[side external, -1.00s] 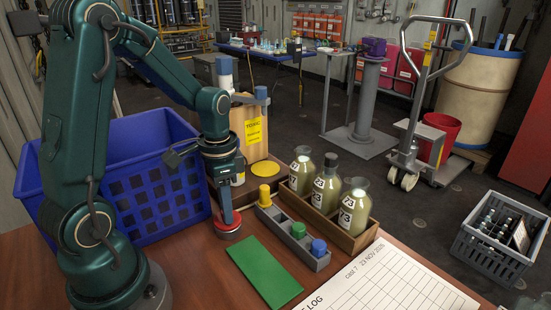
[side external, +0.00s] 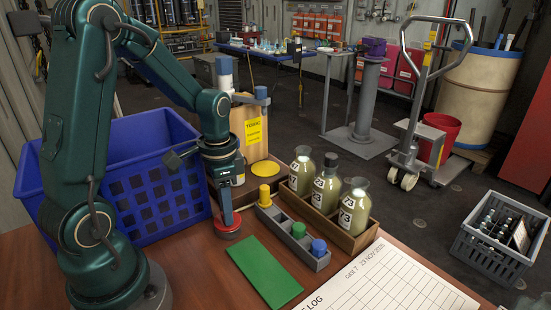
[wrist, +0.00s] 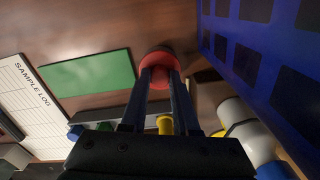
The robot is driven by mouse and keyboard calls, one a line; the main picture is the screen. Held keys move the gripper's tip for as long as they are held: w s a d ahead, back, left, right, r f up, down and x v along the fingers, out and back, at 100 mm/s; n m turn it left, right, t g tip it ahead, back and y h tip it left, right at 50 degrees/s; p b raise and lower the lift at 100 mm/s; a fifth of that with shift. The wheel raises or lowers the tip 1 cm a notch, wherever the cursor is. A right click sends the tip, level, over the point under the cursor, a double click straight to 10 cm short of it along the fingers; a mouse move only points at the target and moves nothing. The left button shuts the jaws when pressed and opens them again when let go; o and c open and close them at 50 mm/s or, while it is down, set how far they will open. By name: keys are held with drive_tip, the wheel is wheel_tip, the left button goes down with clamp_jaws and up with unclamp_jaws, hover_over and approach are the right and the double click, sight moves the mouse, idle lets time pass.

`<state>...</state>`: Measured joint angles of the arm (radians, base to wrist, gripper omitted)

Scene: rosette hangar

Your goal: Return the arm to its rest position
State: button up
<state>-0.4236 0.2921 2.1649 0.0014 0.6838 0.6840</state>
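My gripper (side external: 227,222) points down at the front of the wooden bench, with my arm bent over from the left. Its fingertips are at a low round red piece (side external: 228,232) just right of the blue crate. In the wrist view the two fingers (wrist: 160,72) are a little apart, with part of the red piece (wrist: 158,60) showing between and beyond them. The red disc is wider than the gap between the fingers. Whether they clamp a part of it or only stand at it cannot be told.
A blue crate (side external: 150,190) stands close left of my gripper. To the right are a grey block tray (side external: 282,232) with yellow, green and blue pegs, a green mat (side external: 264,272) and a wooden box (side external: 352,240) of bottles. A toxic-labelled board (side external: 253,130) stands behind.

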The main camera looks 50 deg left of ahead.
drive_tip(key=o, duration=0.9)
drive_tip(key=shift+r, duration=3.5)
clamp_jaws()
drive_tip(key=shift+f, duration=0.15)
drive_tip(key=shift+f, duration=0.85)
